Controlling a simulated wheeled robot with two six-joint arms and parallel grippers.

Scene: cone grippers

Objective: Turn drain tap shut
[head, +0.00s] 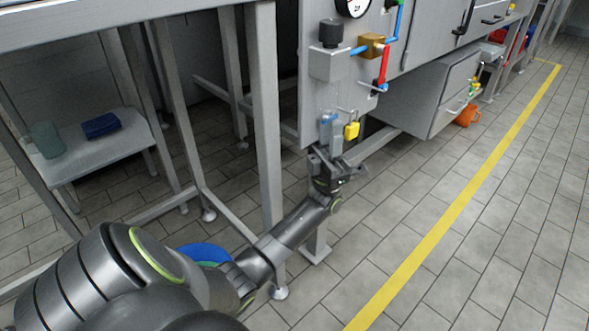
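My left gripper (335,163) reaches up from below to the lower end of a grey wall panel (313,98). A small grey and blue piece (330,127) stands just above the gripper, next to a yellow padlock-like tag (351,131). It may be the drain tap, but I cannot tell for sure. I cannot tell whether the fingers touch it, or whether they are open or shut. Higher on the panel are a brass valve body (371,45), blue pipes and a red lever or pipe (383,65). My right gripper is not in view.
A table leg (266,120) stands close beside my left arm. A grey drawer cabinet (440,95) juts out right of the panel, with an orange cup (467,115) below it. A low shelf (95,145) is at left. The tiled floor by the yellow line (455,215) is clear.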

